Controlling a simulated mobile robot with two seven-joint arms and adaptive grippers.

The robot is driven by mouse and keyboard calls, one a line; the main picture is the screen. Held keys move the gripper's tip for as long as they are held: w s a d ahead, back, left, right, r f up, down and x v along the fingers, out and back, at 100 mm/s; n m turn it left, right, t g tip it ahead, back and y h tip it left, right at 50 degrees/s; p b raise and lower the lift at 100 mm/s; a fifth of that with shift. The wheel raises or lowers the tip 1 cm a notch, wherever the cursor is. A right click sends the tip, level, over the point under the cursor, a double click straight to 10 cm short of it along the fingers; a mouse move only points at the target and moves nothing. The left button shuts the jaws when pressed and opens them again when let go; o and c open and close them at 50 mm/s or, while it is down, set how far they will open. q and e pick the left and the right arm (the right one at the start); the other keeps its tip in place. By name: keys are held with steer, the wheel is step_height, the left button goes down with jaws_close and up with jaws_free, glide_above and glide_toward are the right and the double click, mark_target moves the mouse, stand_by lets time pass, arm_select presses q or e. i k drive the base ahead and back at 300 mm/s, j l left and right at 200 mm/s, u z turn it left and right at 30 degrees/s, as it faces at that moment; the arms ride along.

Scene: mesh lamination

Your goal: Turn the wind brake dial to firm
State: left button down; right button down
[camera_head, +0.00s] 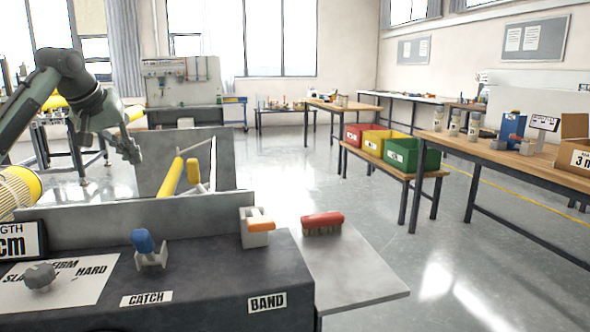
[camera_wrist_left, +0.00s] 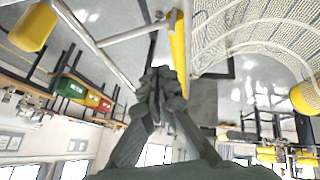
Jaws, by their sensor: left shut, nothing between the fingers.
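The wind brake dial (camera_head: 40,277) is a grey lobed knob at the lower left of the head view. It sits on a white plate (camera_head: 85,290) printed with FIRM, HARD and a partly covered word that starts with "SLA". I cannot tell which word the dial points to. My left gripper (camera_head: 134,157) is raised beyond the dark console, up and to the right of the dial and well apart from it. In the left wrist view its fingers (camera_wrist_left: 160,84) are together with nothing between them. My right gripper is in neither view.
The console (camera_head: 210,290) also carries a blue-handled lever (camera_head: 143,241) by CATCH and an orange-handled one (camera_head: 260,224) above BAND. A red brush (camera_head: 322,222) lies on the grey side shelf (camera_head: 350,270). A yellow roller (camera_head: 171,178) and a grey panel stand behind the console.

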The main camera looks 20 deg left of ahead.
mark_target(39, 275)
steer(key=k+l, duration=0.15)
steer(key=k, duration=0.35)
steer(key=k+l, duration=0.1)
steer(key=k, duration=0.4)
steer(key=k+l, duration=0.15)
steer(key=k, duration=0.35)
